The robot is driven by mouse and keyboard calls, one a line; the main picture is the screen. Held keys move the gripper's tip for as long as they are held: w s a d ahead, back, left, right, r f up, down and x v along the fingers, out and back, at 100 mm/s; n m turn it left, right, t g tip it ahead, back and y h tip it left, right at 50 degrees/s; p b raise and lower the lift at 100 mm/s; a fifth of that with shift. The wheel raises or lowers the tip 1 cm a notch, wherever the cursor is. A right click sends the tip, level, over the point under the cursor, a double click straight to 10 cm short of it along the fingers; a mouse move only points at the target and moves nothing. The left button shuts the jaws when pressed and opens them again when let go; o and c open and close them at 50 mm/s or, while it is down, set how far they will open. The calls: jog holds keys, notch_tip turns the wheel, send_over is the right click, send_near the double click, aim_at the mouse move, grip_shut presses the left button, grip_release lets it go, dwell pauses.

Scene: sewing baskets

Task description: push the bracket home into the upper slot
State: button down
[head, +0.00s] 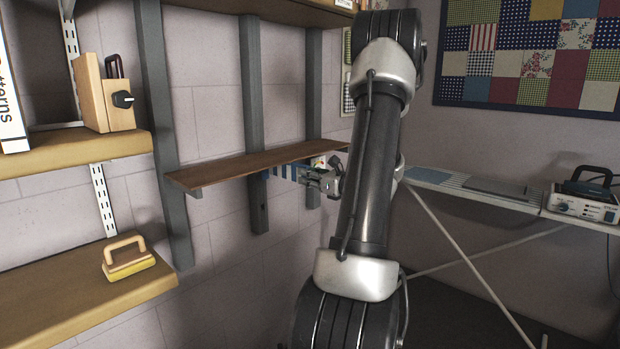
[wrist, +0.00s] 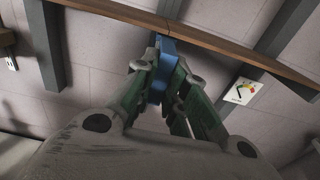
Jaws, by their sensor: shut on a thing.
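The blue bracket (head: 284,173) is just under the brown shelf board, between the middle grey upright (head: 258,213) and my gripper. It looks banded with pale patches in the head view. My gripper (head: 310,178) is shut on the bracket's near end. In the wrist view the blue bracket (wrist: 165,62) stands between the green-lined fingers (wrist: 163,90) and runs up towards the board and upright. The upper slot is hidden behind the bracket and board, so I cannot tell how deep the bracket sits. Dark slot marks show lower on the middle upright.
The brown board (head: 235,168) runs close above my gripper. Shelves at left hold a wooden block (head: 103,95) and a yellow-based handled tool (head: 128,258). An ironing board (head: 470,187) stands at right. A small white card (wrist: 242,91) is on the wall.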

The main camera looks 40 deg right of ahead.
jog(key=shift+w, duration=1.1)
jog(key=c, duration=1.4)
grip_release()
jog(key=shift+o, duration=0.2)
jog(key=shift+a, duration=0.1)
jog(key=s+d, duration=0.1)
jog(key=s, duration=1.1)
jog(key=shift+r, duration=0.2)
